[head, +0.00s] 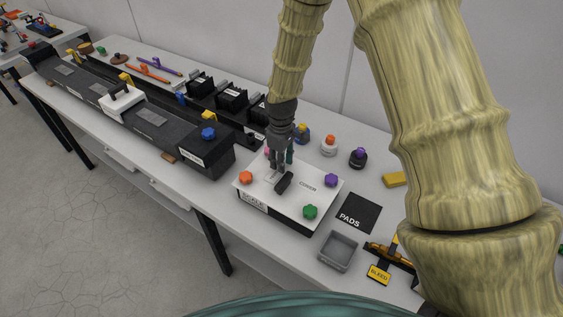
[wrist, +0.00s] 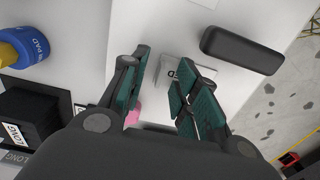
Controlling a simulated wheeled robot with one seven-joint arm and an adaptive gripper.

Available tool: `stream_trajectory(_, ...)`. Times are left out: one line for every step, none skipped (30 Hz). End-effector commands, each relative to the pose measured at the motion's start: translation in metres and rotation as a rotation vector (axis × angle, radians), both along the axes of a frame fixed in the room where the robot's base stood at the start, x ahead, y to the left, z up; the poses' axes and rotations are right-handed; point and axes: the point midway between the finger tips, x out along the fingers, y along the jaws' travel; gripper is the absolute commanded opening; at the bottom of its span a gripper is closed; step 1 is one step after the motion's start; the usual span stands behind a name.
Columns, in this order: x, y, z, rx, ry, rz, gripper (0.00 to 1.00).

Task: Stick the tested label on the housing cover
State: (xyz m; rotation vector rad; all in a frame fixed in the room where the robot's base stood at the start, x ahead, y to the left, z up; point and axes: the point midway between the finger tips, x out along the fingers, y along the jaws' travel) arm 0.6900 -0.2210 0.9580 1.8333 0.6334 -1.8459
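The white housing cover (head: 256,188), marked COVER, has a dark handle (head: 284,182) and coloured knobs near its corners. My gripper (head: 280,165) is low over the back left part of the cover. In the wrist view, the handle (wrist: 240,50) lies to the right of my gripper (wrist: 165,85), whose fingers are apart. A small pale plate with dark lettering (wrist: 185,72), seemingly the label, shows against the cover just beyond the fingertips. The right finger hides part of it and its text cannot be fully read. I cannot tell whether it touches the cover.
A black PADS mat (head: 358,212), a grey tray (head: 338,251) and a yellow BLEED tag (head: 379,273) lie right of the cover. A long dark bed (head: 150,117) fills the left of the table.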

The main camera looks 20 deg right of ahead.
Motion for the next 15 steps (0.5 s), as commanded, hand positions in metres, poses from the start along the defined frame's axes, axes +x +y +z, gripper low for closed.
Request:
stream_trajectory(0.001,0.000,0.008,0.000,-0.004,0.000,0.30)
stream_trajectory(0.001,0.000,0.013,0.000,-0.004,0.000,0.30)
stream_trajectory(0.001,0.000,0.018,0.001,-0.004,0.000,0.30)
stream_trajectory(0.001,0.000,0.023,0.001,-0.004,0.000,0.30)
stream_trajectory(0.001,0.000,0.029,0.001,-0.004,0.000,0.30)
stream_trajectory(0.001,0.000,0.035,0.000,-0.004,0.000,0.30)
stream_trajectory(0.001,0.000,0.040,0.000,-0.004,0.000,0.30)
stream_trajectory(0.001,0.000,0.045,0.001,-0.004,0.000,0.30)
stream_trajectory(0.001,0.000,0.052,0.000,-0.004,0.000,0.30)
stream_trajectory(0.001,0.000,0.057,0.000,-0.004,0.000,0.30)
stream_trajectory(0.001,0.000,0.062,0.001,-0.004,0.000,0.30)
stream_trajectory(0.002,0.000,0.068,0.000,-0.005,0.000,0.30)
stream_trajectory(0.001,0.000,0.073,0.000,-0.004,0.000,0.30)
stream_trajectory(0.001,0.000,0.077,0.000,-0.004,-0.001,0.30)
stream_trajectory(0.001,0.000,0.083,0.000,-0.004,-0.001,0.30)
